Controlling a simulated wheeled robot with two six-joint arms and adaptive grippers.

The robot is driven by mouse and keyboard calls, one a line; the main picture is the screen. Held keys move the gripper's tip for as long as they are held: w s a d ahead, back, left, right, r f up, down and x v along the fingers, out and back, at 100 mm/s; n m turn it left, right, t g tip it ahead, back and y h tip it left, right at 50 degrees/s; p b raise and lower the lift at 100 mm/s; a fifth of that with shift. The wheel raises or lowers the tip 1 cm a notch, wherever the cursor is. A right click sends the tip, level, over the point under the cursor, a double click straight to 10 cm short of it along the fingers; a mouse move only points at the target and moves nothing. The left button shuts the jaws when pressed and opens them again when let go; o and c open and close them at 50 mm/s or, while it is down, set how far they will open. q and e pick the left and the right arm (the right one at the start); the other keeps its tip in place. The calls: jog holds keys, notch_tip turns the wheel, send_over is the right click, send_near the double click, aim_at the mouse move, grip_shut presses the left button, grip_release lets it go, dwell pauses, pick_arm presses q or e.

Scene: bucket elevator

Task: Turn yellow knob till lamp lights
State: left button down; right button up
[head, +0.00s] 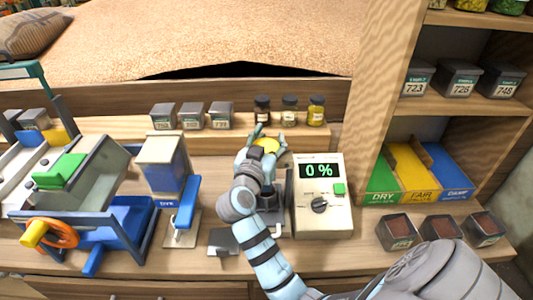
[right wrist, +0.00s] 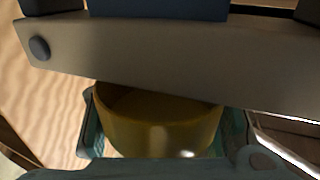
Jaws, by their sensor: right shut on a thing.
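The yellow knob (head: 268,146) shows between the fingers of my right gripper (head: 266,138), in front of the small jars on the back ledge. In the right wrist view, the round yellow knob (right wrist: 160,122) sits between the two teal fingers of my right gripper (right wrist: 160,135), which is shut on it. A grey plate (right wrist: 180,62) crosses above and hides part of the knob. My wrist hides whatever lies below the knob in the head view. I cannot make out a lit lamp. My left gripper is not in view.
A cream meter (head: 322,222) reading 0 % stands close right of my arm. A blue-lever device (head: 184,205) and a blue machine with an orange wheel (head: 62,232) stand left. Three jars (head: 289,111) stand behind. Grey tins (head: 400,232) and coloured bins (head: 412,172) are at right.

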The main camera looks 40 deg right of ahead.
jog(key=m+g+h+b, duration=0.1)
jog(key=m+g+b, duration=0.1)
jog(key=g+b, duration=0.1)
jog(key=s+m+g+h+b, duration=0.1)
jog(key=m+g+b, duration=0.1)
jog(key=g+b, duration=0.1)
jog(key=m+g+b, duration=0.2)
jog(key=b, duration=0.1)
jog(key=shift+s+d+f+g+h+b, duration=0.2)
jog(key=shift+s+f+g+h+b, duration=0.1)
jog(key=shift+f+g+h+b, duration=0.1)
jog(key=shift+s+r+m+g+b, duration=0.2)
jog(key=shift+m+g+b, duration=0.35)
jog(key=shift+g, duration=0.3)
jog(key=shift+s+r+m+g+b, duration=0.15)
jog(key=shift+m+g+b, duration=0.3)
jog(key=shift+g+b, duration=0.3)
jog(key=shift+c, duration=0.2)
jog(key=o, duration=0.8)
jog(key=shift+c, duration=0.2)
jog(key=shift+o, duration=1.4)
jog(key=shift+a, duration=0.1)
jog(key=shift+a+r, duration=0.1)
jog(key=shift+a, duration=0.05)
jog(key=shift+r, duration=0.15)
notch_tip(320, 180, up, 10)
jog(key=shift+f, duration=0.1)
